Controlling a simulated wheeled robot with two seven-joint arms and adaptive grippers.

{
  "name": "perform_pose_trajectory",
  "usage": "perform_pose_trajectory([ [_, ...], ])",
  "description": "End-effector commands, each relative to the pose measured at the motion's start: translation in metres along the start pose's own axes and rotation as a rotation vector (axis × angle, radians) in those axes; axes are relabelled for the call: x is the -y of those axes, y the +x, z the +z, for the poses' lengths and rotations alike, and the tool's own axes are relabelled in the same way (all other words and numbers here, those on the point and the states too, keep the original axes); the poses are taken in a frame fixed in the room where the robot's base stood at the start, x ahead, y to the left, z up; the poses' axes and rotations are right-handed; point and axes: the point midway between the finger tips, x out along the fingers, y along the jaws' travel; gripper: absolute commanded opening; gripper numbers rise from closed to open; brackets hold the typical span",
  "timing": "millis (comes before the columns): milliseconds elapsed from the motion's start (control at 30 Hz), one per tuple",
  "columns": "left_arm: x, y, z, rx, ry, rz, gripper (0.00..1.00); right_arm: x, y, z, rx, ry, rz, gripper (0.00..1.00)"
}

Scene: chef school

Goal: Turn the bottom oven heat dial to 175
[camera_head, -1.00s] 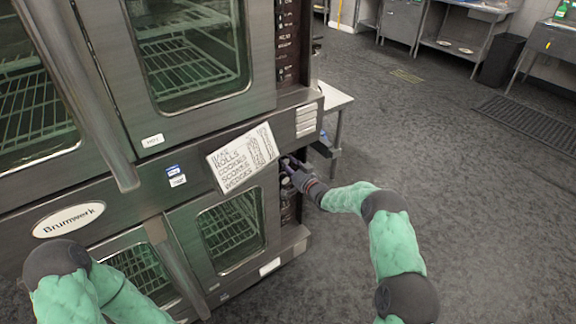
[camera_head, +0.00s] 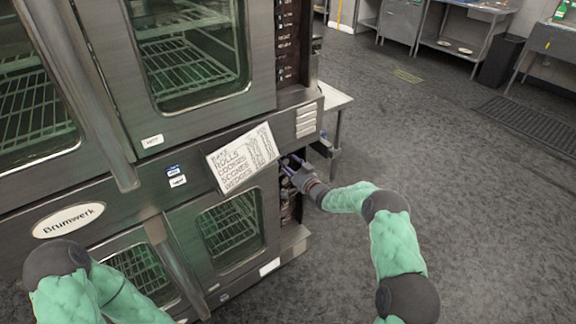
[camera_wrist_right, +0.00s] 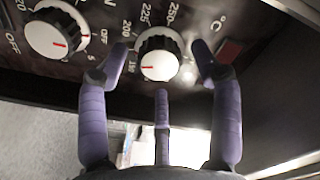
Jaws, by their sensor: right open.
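The heat dial (camera_wrist_right: 158,58) is a white-faced knob with a black ridged rim and a red mark at its lower left. The numbers 200, 225 and 250 and a °C sign are printed around it. My right gripper (camera_wrist_right: 160,52) is open, with its purple fingers on either side of the dial; whether they touch it is unclear. In the head view my right gripper (camera_head: 291,163) is at the top of the lower oven's control strip (camera_head: 286,210) and hides the dial. My left arm shows at lower left, but its gripper is outside the frame.
A second white dial (camera_wrist_right: 57,35) marked OFF sits left of the heat dial. A paper sign (camera_head: 243,160) hangs on the oven front close to my right gripper. A small side table (camera_head: 336,98) stands beside the oven. The floor at right is clear.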

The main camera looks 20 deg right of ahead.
Motion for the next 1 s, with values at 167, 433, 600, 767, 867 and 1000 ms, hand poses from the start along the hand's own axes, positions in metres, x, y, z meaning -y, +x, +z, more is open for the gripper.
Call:
perform_pose_trajectory([
  [167, 0.000, 0.000, 0.000, 0.000, 0.000, 0.000, 0.00, -0.001, -0.021, -0.001, 0.000, 0.001, 0.003, 0.65],
  [433, 0.000, 0.000, 0.000, 0.000, 0.000, 0.000, 0.00, -0.001, -0.074, -0.001, -0.001, 0.001, 0.003, 0.65],
  [600, 0.000, 0.000, 0.000, 0.000, 0.000, 0.000, 0.00, -0.001, -0.101, -0.001, -0.001, 0.000, 0.002, 0.65],
  [767, 0.000, 0.000, 0.000, 0.000, 0.000, 0.000, 0.00, -0.001, -0.114, 0.000, -0.001, 0.001, 0.001, 0.65],
  [867, 0.000, 0.000, 0.000, 0.000, 0.000, 0.000, 0.00, 0.000, -0.117, 0.000, -0.001, 0.001, 0.000, 0.65],
  [1000, 0.000, 0.000, 0.000, 0.000, 0.000, 0.000, 0.00, 0.000, -0.117, 0.000, -0.001, 0.000, 0.000, 0.65],
])
